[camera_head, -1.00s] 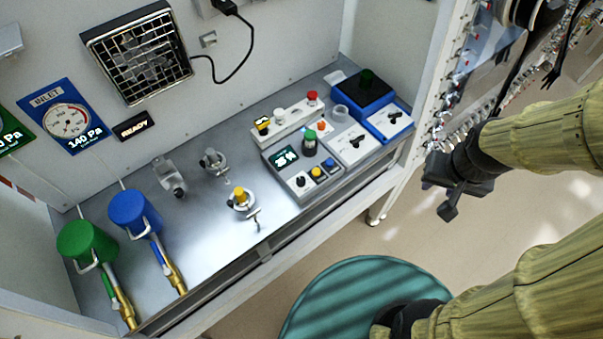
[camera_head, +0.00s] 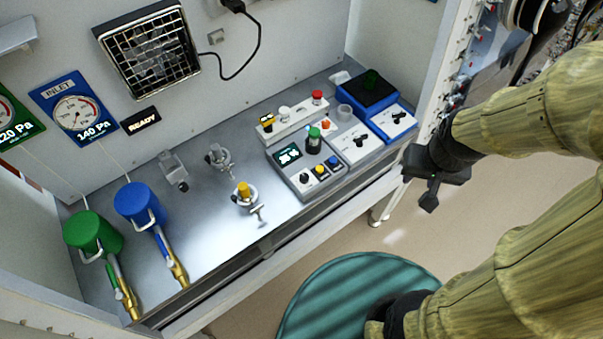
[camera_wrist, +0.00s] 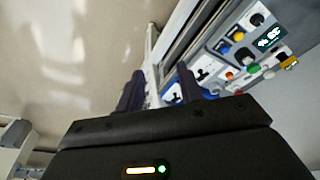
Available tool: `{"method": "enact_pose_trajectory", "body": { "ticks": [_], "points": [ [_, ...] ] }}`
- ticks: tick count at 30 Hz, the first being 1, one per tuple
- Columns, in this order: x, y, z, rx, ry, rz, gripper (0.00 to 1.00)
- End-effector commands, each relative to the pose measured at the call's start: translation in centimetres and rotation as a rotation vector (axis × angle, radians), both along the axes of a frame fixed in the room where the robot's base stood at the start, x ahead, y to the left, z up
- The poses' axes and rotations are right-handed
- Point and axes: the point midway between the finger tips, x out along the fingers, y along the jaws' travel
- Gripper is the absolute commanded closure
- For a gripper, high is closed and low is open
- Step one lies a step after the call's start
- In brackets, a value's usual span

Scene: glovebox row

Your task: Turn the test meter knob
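A grey box with a small lit display (camera_head: 288,155), which looks like the test meter, sits on the bench. Its black knob (camera_head: 304,178) is at the front left, beside a yellow and a blue button. The display (camera_wrist: 269,38) and black knob (camera_wrist: 256,19) also show in the wrist view, at the upper right. My gripper (camera_head: 430,190) is off the bench's right front edge, apart from the box. In the wrist view its two dark fingers (camera_wrist: 161,86) stand apart with nothing seen between them. I cannot read the knob's setting.
A white box (camera_head: 357,142) with a black knob and a blue unit (camera_head: 385,112) lie between my gripper and the grey box. A raised strip (camera_head: 290,119) of buttons stands behind. A teal round stool (camera_head: 345,290) is on the floor.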

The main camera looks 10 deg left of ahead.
Motion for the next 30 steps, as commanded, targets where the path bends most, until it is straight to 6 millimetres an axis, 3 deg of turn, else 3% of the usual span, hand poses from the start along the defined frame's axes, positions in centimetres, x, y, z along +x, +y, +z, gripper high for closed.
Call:
{"method": "enact_pose_trajectory", "body": {
  "ticks": [5, 8, 11, 15, 18, 21, 24, 30],
  "points": [
    [0.9, 1.0, 0.0, -0.006, 0.01, 0.051, 0.53],
    [2.5, 3.2, -0.2, -0.017, 0.033, 0.16, 0.53],
    [4.7, 7.2, -0.5, -0.039, 0.069, 0.336, 0.53],
    [7.0, 14.9, -1.3, -0.077, 0.128, 0.63, 0.53],
    [7.4, 20.2, -2.0, -0.104, 0.164, 0.818, 0.53],
    [7.3, 23.9, -2.5, -0.122, 0.189, 0.945, 0.53],
    [7.1, 25.7, -2.7, -0.133, 0.201, 1.008, 0.53],
    [7.0, 25.9, -2.7, -0.134, 0.204, 1.018, 0.53]
  ]
}}
